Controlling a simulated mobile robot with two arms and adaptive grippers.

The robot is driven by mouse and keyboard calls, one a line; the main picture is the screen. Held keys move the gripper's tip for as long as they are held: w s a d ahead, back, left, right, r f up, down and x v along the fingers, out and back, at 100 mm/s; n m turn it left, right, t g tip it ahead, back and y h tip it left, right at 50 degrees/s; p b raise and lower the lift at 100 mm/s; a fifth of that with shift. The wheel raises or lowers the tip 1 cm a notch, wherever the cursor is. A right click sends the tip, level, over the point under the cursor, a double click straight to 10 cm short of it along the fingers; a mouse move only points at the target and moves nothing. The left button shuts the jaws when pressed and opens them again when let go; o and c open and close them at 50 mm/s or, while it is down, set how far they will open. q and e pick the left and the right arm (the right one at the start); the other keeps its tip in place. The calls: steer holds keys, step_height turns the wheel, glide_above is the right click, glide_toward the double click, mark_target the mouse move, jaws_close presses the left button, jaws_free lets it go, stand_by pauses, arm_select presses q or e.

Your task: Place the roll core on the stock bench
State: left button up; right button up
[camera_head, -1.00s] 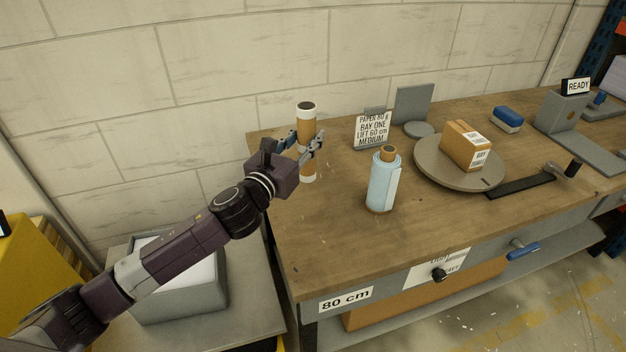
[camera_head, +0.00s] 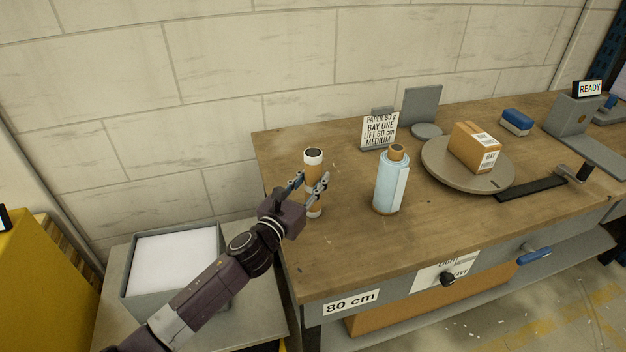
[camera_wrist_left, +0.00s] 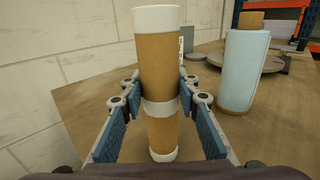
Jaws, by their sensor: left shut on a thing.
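The roll core (camera_head: 313,170) is a brown cardboard tube with white ends and a white middle band. My left gripper (camera_head: 310,188) is shut on it and holds it upright at the left part of the wooden stock bench (camera_head: 350,250). In the left wrist view the core (camera_wrist_left: 160,80) stands between the two blue finger pads of the gripper (camera_wrist_left: 160,125). I cannot tell whether its lower end touches the bench top. My right gripper is not in view.
A light blue roll (camera_head: 390,183) stands to the right of the core. Behind it are a paper sign (camera_head: 378,131) and a grey bracket (camera_head: 421,104). A round turntable (camera_head: 440,172) bears a carton (camera_head: 475,147). The bench's front left top is clear.

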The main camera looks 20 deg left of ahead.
arm_select(q)
steer(key=shift+f, duration=0.15)
steer(key=o, duration=1.2)
steer(key=shift+c, duration=0.2)
steer(key=shift+r, duration=0.2)
steer(key=s+a+b, duration=0.1)
steer(key=s+a, duration=0.1)
steer(key=s, duration=0.9)
steer(key=shift+s+a, duration=0.15)
steer(key=shift+s, duration=0.25)
